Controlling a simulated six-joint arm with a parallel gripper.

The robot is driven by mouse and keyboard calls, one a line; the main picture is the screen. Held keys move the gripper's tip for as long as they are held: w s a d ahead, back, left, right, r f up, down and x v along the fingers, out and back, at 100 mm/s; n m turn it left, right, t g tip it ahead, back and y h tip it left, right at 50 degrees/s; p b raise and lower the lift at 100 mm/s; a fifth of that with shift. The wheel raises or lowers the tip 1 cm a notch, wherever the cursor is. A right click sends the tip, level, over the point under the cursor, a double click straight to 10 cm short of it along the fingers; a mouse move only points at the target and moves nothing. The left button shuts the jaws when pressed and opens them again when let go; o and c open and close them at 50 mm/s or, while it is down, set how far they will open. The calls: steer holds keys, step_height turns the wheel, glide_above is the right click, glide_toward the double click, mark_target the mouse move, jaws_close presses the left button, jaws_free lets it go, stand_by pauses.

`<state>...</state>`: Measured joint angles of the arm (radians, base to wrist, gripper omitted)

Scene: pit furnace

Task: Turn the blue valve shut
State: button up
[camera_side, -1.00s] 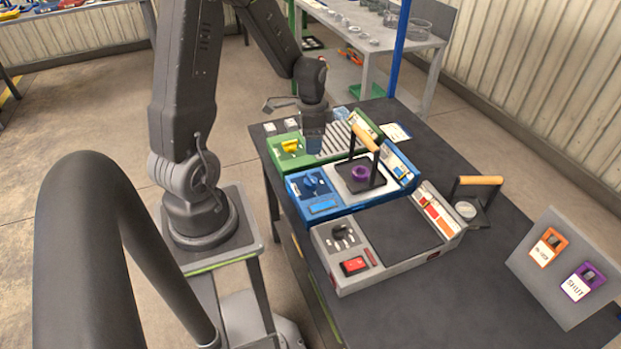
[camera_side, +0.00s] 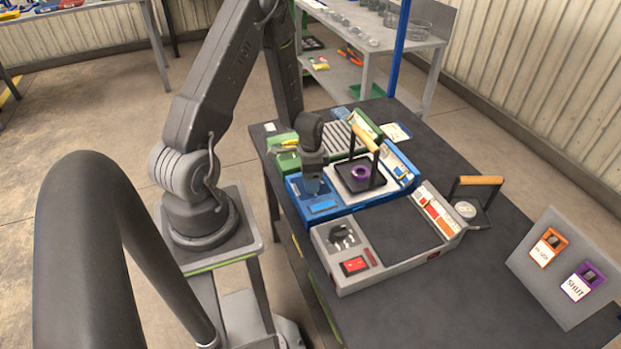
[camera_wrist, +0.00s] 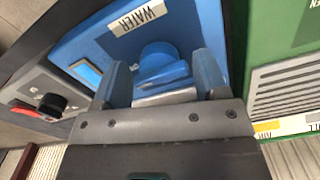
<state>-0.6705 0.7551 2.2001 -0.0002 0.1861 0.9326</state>
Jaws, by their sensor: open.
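The blue valve (camera_wrist: 158,58) is a round knob with a raised bar handle on a blue panel (camera_wrist: 190,20) marked WATER. In the wrist view it lies between the two spread fingers of my gripper (camera_wrist: 165,76). A gap seems to show at each side of the knob, but contact cannot be told for certain. In the side view my gripper (camera_side: 314,182) points down over the left front of the blue unit (camera_side: 350,201) and hides the valve.
A green unit (camera_side: 288,160) stands behind the blue one, a grey unit (camera_side: 385,268) with a black knob and red switch in front. A dark plate with a wooden handle (camera_side: 364,136) stands on the blue unit. A sign board (camera_side: 535,285) stands at the right.

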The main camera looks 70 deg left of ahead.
steer(key=shift+f, duration=0.2)
steer(key=c, duration=0.7)
steer(key=shift+o, duration=0.2)
